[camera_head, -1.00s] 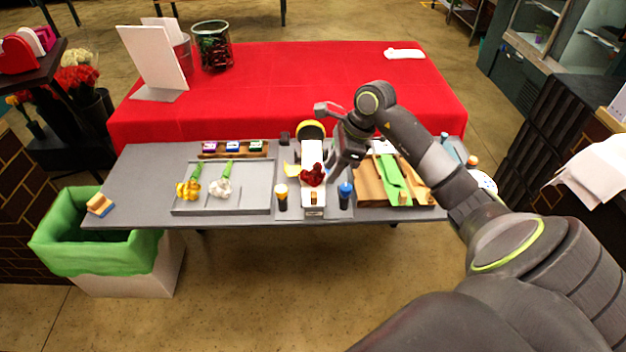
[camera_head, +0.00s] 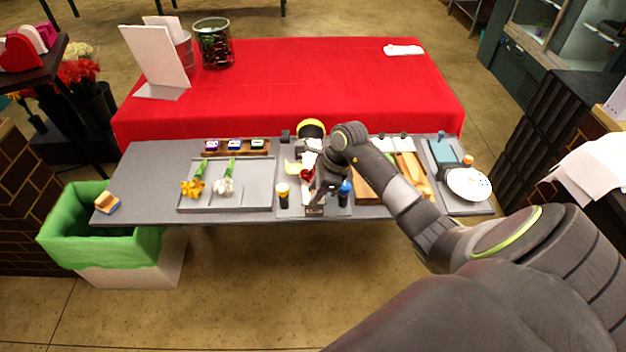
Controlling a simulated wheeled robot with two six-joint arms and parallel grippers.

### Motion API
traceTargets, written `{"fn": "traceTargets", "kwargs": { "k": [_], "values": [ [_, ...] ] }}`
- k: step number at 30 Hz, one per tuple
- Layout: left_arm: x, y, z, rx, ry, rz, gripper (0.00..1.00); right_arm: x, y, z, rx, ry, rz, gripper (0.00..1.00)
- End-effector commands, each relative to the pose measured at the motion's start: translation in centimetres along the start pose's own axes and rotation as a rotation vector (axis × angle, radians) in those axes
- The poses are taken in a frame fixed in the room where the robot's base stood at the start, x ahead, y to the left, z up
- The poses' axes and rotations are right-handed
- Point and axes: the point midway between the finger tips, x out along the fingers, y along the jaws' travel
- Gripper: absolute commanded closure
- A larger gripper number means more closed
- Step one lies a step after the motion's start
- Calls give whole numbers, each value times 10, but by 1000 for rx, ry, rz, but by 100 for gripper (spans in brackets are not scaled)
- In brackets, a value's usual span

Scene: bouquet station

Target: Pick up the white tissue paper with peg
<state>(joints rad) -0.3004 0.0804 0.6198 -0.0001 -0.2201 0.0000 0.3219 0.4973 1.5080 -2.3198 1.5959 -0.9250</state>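A white strip that looks like tissue paper (camera_head: 313,144) lies on the grey table, mostly hidden behind my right gripper. A small red flower or bow (camera_head: 306,175) rests on it. A peg-like tan piece showed near its front end earlier and is now hidden. My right gripper (camera_head: 318,196) points down over the front part of the strip. Its fingers are dark and small here, so I cannot tell whether they are open or touch the paper. My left gripper is not in view.
A dark-bodied bottle with an orange cap (camera_head: 283,198) and a blue-capped bottle (camera_head: 344,194) stand on either side of the gripper. A grey tray (camera_head: 252,190) with flowers lies left. A white plate (camera_head: 468,184) is right. A green-lined bin (camera_head: 90,240) stands front left.

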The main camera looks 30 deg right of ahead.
Motion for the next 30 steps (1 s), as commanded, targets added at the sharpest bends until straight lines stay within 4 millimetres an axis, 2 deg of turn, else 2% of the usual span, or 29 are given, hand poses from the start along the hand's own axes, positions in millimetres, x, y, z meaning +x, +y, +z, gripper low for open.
{"fn": "traceTargets", "kwargs": {
  "k": [4,11,23,26,30],
  "values": [
    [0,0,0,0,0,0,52,0,0,0,0,0,0,70],
    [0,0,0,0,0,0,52,0,0,0,0,0,0,100],
    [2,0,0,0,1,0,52,-3,-1,1,-1,-1,-1,100],
    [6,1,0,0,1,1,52,-11,-1,5,-3,-2,-4,100],
    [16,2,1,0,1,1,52,-35,-2,14,-5,-2,-7,100]
  ]
}}
